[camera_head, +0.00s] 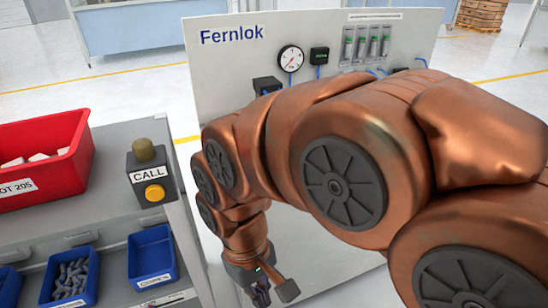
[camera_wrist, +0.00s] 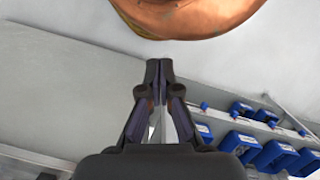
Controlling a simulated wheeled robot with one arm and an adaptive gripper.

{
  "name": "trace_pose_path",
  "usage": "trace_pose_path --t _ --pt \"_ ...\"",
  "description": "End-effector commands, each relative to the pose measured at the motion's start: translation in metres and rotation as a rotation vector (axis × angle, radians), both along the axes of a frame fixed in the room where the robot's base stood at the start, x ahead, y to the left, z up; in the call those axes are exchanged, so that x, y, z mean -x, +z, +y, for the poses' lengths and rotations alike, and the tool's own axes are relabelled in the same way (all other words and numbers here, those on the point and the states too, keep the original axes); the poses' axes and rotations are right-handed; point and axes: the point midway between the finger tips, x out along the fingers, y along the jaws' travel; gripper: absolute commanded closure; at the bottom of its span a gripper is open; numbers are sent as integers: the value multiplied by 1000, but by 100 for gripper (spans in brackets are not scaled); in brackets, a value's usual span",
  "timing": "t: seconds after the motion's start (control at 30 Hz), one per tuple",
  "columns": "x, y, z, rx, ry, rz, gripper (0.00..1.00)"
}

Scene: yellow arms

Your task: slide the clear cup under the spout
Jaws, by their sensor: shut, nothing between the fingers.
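No clear cup shows in either view. I cannot make out a spout; my copper arm covers much of the panel's middle and right. My gripper (camera_head: 262,293) hangs at the bottom of the head view, in front of the lower part of the white panel. In the wrist view its dark fingertips (camera_wrist: 159,66) meet, shut with nothing held between them.
The white Fernlok panel (camera_head: 225,75) carries a gauge (camera_head: 290,58) and several flow tubes. At left, a grey bench (camera_head: 115,195) holds a red bin (camera_head: 40,150), a CALL button box (camera_head: 152,182) and blue bins (camera_head: 152,257). Blue bins (camera_wrist: 275,152) also show in the wrist view.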

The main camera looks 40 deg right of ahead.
Motion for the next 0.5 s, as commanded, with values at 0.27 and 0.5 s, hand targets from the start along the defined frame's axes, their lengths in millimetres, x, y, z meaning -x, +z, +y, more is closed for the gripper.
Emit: trace_pose_path --t 0.27,0.5 --pt "-94 60 -40 -22 47 -89 100" --pt "-168 101 -120 -23 -1 -164 100"
